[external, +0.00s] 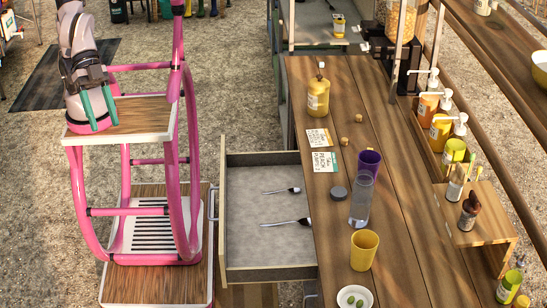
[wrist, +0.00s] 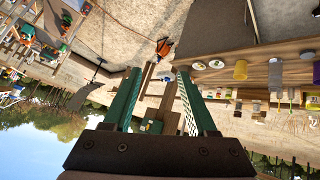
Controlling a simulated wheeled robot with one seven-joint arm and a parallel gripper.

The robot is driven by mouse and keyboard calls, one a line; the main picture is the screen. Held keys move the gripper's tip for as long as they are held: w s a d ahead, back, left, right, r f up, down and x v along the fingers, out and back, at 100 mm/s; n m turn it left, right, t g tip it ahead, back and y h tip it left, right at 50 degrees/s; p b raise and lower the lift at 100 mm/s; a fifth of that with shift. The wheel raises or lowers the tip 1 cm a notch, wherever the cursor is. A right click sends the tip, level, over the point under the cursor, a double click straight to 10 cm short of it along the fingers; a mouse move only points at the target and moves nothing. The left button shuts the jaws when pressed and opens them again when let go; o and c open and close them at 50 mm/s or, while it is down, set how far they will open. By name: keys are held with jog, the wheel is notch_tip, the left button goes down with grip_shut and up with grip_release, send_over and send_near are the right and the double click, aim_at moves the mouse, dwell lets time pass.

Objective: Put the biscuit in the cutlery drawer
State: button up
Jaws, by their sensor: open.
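The cutlery drawer (external: 266,235) is pulled open from the left side of the wooden counter. Two forks (external: 285,223) lie apart inside it on the grey floor, and the rest of the floor is bare. Two small tan-brown pieces (external: 344,141) lie on the counter near the yellow bottle; they are too small to tell whether either is the biscuit or a cork. My gripper (external: 97,110) is at the upper left, away from drawer and counter. In the wrist view my gripper (wrist: 157,88) has its green fingers wide apart with nothing between them.

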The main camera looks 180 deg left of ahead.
jog(key=s+d+r+m+h, duration=0.1)
jog(key=s+d+r+m, duration=0.2)
jog(key=s+d+m, duration=0.3)
jog(key=s+d, duration=0.1)
jog(key=d, duration=0.2)
jog(key=shift+r, duration=0.2)
jog(key=shift+o, duration=0.6)
jog(key=s+d+m+h, duration=0.1)
jog(key=s+d+m, duration=0.4)
jog(key=s, duration=0.5)
jog(key=shift+d+r+m+g, duration=0.2)
jog(key=shift+r+m+g, duration=0.1)
jog(key=shift+m, duration=0.7)
jog(key=shift+s+d+m, duration=0.1)
jog(key=shift+s+m, duration=0.2)
jog(key=shift+s, duration=0.15)
